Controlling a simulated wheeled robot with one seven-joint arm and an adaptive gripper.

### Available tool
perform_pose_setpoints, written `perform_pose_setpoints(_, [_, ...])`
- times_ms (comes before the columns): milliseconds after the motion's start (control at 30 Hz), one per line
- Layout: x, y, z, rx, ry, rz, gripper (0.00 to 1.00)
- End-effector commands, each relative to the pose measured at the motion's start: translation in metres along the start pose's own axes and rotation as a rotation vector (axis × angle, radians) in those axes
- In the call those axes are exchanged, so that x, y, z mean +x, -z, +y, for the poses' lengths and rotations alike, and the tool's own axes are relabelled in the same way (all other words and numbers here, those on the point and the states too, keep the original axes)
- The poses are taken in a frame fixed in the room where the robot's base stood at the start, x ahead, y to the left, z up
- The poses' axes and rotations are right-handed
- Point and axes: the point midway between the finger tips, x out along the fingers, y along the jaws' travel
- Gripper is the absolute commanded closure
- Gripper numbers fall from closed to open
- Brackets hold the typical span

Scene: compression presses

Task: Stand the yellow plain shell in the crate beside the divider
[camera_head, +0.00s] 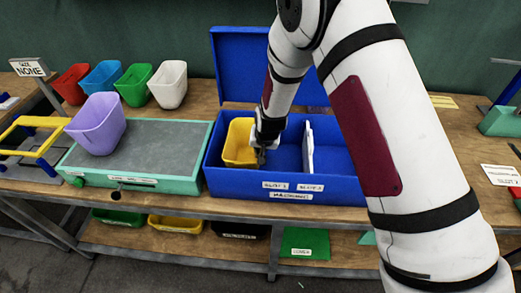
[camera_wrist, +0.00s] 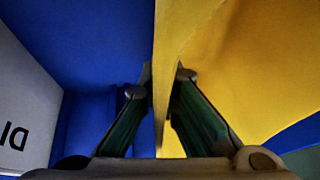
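The yellow plain shell (camera_head: 238,146) is inside the left compartment of the blue crate (camera_head: 340,190) in the head view. It looks upright with its open top up. My gripper (camera_head: 262,150) is at the shell's right wall. In the wrist view my gripper (camera_wrist: 160,85) has one finger on each side of the yellow shell's wall (camera_wrist: 240,60), shut on it or nearly touching. The white divider (camera_head: 308,148) stands to the right of the gripper, and its lettered face (camera_wrist: 22,110) shows at left in the wrist view. The shell's base is hidden.
The crate's raised blue lid (camera_head: 240,65) stands behind it. The right compartment looks empty, partly hidden by my arm. Left of the crate are a green-framed grey board (camera_head: 150,148) with a purple shell (camera_head: 98,125), and several coloured shells behind.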

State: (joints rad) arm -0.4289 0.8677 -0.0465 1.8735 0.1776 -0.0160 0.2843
Motion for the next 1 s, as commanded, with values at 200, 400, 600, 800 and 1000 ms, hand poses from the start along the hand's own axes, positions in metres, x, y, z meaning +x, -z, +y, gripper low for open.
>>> perform_pose_setpoints(200, [0.003,-0.001,0.001,0.0,0.0,0.0,0.83])
perform_pose_setpoints(400, [0.002,-0.001,0.0,0.0,0.0,0.0,0.75])
perform_pose_setpoints(600, [0.0,0.0,0.0,0.0,0.0,0.001,0.75])
perform_pose_setpoints(800, [-0.024,0.001,-0.001,0.0,0.001,0.003,0.75])
perform_pose_setpoints(1000, [-0.064,0.001,-0.001,-0.001,0.002,0.003,0.75])
